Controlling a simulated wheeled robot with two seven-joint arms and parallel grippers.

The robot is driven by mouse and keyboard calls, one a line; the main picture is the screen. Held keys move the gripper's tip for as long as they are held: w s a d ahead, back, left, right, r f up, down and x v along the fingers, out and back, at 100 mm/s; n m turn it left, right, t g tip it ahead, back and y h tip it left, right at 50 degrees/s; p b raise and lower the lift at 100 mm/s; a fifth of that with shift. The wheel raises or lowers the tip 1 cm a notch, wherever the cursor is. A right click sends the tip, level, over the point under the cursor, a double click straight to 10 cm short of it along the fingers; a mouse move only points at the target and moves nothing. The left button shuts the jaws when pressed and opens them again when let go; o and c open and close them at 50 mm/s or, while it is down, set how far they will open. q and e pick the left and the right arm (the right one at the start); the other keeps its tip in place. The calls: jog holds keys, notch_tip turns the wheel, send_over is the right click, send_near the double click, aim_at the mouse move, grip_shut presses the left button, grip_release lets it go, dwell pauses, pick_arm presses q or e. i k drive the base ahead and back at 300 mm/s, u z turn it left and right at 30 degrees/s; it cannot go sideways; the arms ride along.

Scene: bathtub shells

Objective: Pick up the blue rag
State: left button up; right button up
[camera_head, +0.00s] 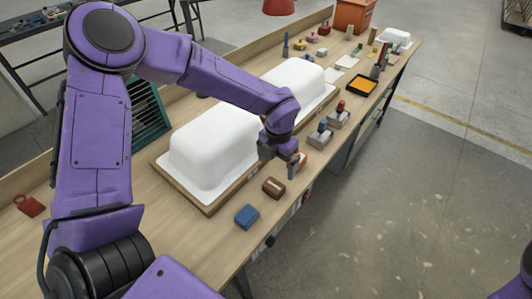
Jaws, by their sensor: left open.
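The blue rag (246,216) appears as a small folded blue pad on the near edge of the wooden bench (185,255), in front of the nearest white tub shell (212,140). My left gripper (281,162) is open and points down, beyond the rag and to its right in the picture. It is apart from the rag, near the shell's right end and the bench edge. Nothing shows between its fingers. My right gripper is out of view; only a purple part of mine shows at the lower right corner.
A brown block (273,187) lies between the rag and my left gripper. An orange item (302,160) is partly hidden by the gripper. Grey blocks with coloured tops (320,136) stand farther along. A red item (28,205) lies at left. Floor at right is clear.

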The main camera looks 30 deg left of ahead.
aim_at(247, 216)
jog(key=k, duration=0.95)
jog(key=z, duration=0.85)
jog(key=i, duration=0.6)
jog(key=u, duration=1.9)
jog(key=i, duration=0.5)
jog(key=u, duration=0.15)
